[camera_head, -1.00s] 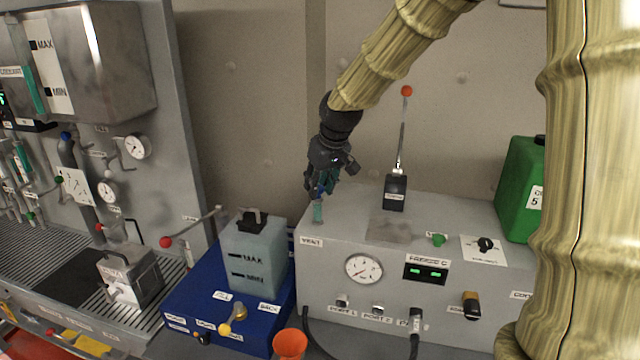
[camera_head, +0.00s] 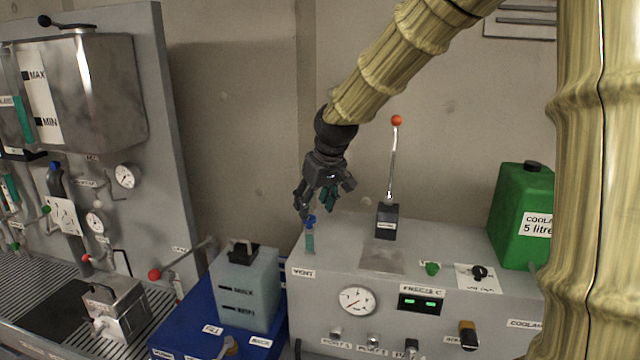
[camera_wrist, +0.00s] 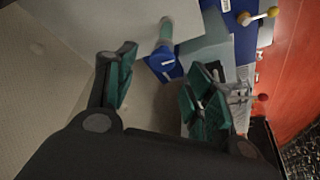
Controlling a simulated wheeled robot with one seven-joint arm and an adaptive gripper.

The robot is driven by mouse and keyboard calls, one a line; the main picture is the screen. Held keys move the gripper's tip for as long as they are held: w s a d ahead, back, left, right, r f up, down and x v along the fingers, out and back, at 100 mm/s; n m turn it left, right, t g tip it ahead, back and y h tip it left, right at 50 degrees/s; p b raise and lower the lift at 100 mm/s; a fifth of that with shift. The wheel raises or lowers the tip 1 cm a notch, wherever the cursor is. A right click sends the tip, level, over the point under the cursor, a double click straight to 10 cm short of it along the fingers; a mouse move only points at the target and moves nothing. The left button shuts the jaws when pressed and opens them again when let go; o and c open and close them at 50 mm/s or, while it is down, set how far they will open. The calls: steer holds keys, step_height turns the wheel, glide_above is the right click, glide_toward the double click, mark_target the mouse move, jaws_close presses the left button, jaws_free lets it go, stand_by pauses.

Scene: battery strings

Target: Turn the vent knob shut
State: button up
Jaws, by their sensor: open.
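The vent knob (camera_head: 310,221) is a small blue cap on top of a teal tube (camera_head: 309,242), standing upright at the back left of the grey box, behind the VENT label (camera_head: 303,273). My gripper (camera_head: 318,204) is just above the knob, pointing down. In the wrist view the knob (camera_wrist: 162,64) lies ahead between my gripper's two green-padded fingers (camera_wrist: 160,92), which are wide apart. The fingers look clear of the knob there, and nothing is held.
A lever with an orange ball (camera_head: 396,120) rises from the box to the right of my gripper. A translucent tank (camera_head: 246,290) stands on a blue base at the left. A green coolant can (camera_head: 523,215) stands at the right. The wall is behind.

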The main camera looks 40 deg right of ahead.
steer(key=v, duration=0.8)
stand_by(0.5)
steer(key=shift+f, duration=0.1)
stand_by(0.4)
